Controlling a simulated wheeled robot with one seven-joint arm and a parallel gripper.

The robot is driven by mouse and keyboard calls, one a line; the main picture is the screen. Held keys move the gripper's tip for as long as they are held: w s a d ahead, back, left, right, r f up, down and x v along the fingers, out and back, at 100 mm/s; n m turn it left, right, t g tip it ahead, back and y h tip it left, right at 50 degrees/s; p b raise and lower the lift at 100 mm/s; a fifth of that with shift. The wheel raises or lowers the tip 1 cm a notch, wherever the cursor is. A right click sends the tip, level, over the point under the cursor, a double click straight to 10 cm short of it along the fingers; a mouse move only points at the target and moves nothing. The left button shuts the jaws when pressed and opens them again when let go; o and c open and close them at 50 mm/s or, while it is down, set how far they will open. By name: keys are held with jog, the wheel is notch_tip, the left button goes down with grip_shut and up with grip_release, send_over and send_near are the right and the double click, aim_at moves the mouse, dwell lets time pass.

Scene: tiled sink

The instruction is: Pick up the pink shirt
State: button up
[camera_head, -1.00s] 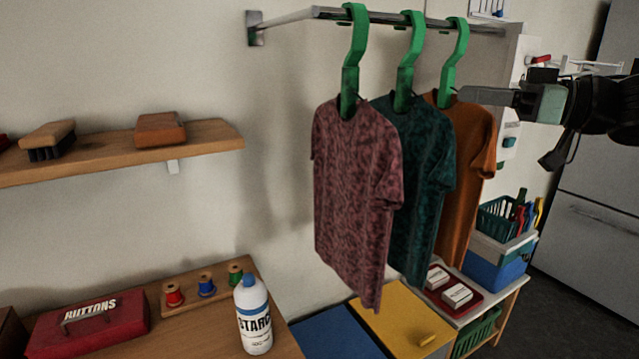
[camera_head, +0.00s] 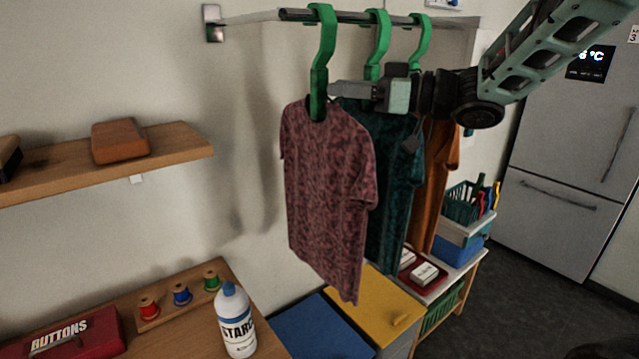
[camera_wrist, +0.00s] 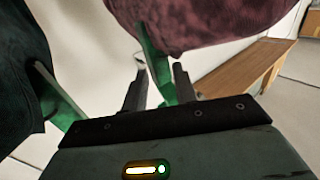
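The pink shirt (camera_head: 325,195) hangs on a green hanger (camera_head: 322,60) at the left end of the metal rail. My gripper (camera_head: 334,88) reaches in from the right, its fingertips by the hanger's lower stem just above the shirt's collar. In the wrist view, the pink shirt (camera_wrist: 205,22) is at the top. Its green hanger (camera_wrist: 153,58) runs between the two fingers of my gripper (camera_wrist: 157,80), which stand apart with gaps showing beside the hanger. The fingers do not appear closed on it.
A dark teal shirt (camera_head: 388,190) hangs close behind, partly hidden by my gripper, then an orange shirt (camera_head: 432,190). The rail (camera_head: 345,16) runs above my gripper. A wooden shelf (camera_head: 180,143) and a starch bottle (camera_head: 235,325) stand at left.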

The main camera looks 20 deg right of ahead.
aim_at(319, 88)
jog(key=p+x, duration=0.2)
jog(key=x, duration=0.3)
jog(key=shift+a+p, duration=0.1)
jog(key=shift+p, duration=0.2)
jog(key=shift+f, duration=0.1)
grip_shut()
